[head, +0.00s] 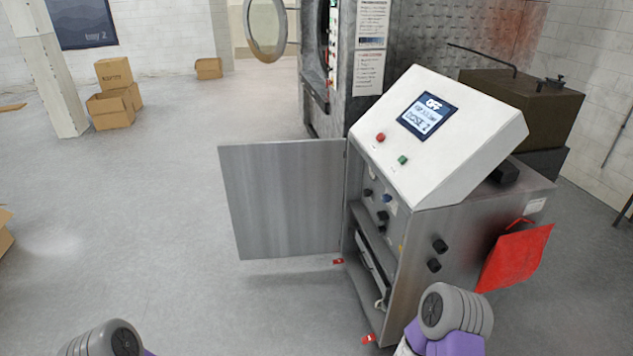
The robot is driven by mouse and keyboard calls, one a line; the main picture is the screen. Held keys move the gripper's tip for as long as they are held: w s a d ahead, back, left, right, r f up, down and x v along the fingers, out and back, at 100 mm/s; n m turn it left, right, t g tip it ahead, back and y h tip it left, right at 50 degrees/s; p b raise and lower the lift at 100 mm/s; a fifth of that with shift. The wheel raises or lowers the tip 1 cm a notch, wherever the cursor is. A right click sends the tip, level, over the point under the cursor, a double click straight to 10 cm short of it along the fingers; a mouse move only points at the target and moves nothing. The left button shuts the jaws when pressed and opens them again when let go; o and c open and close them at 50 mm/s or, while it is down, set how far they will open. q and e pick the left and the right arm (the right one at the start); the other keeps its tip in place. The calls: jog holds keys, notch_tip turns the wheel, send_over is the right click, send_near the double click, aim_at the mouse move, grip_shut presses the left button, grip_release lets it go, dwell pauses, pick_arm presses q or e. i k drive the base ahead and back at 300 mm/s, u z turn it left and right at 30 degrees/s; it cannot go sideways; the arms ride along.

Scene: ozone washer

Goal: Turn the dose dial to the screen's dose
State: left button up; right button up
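The screen (428,115) on the white sloped control panel (460,145) reads "OFF" at the top, a small line that is hard to read, and "DOSE 2" below. Under the panel, the grey steel cabinet (465,225) stands with its door (283,200) swung open to the left. Several small dark knobs (368,192) and a blue one (388,199) show on the inner face. I cannot tell which is the dose dial, or where any knob points. Neither of my grippers is in view; only parts of my arms show at the bottom edge.
A red button (381,137) and a green button (403,160) sit below the screen. Two black knobs (440,246) stick out of the cabinet's right side, near a red hanging piece (514,258). A large washer (345,60) stands behind.

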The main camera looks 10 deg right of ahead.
aim_at(386, 198)
jog(key=u, duration=0.1)
jog(key=i, duration=1.75)
jog(key=z, duration=1.5)
jog(key=i, duration=0.75)
jog(key=z, duration=0.8)
